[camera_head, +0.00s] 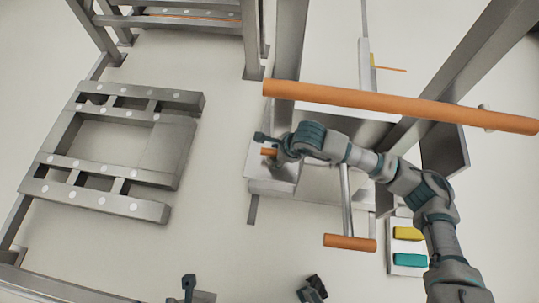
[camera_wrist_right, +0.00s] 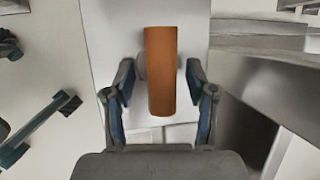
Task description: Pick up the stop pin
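The stop pin (camera_wrist_right: 161,70) has an orange cylindrical handle, seen lengthwise between the fingers of my right gripper (camera_wrist_right: 160,82) in the right wrist view. A round grey piece shows partly behind the handle. The fingers stand on either side with gaps, so the gripper is open and not clamped on it. In the head view the handle (camera_head: 267,152) shows at the tip of my right gripper (camera_head: 272,146), over a grey block. My left gripper (camera_head: 250,288) shows only as two spread fingers at the bottom edge, apart and empty.
A long orange bar (camera_head: 400,106) crosses above my right arm. A lower orange handle (camera_head: 349,242) sits on a grey rod. A panel (camera_head: 394,262) with yellow and teal buttons is at right. A grey pallet-like frame (camera_head: 150,208) lies left; floor between is clear.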

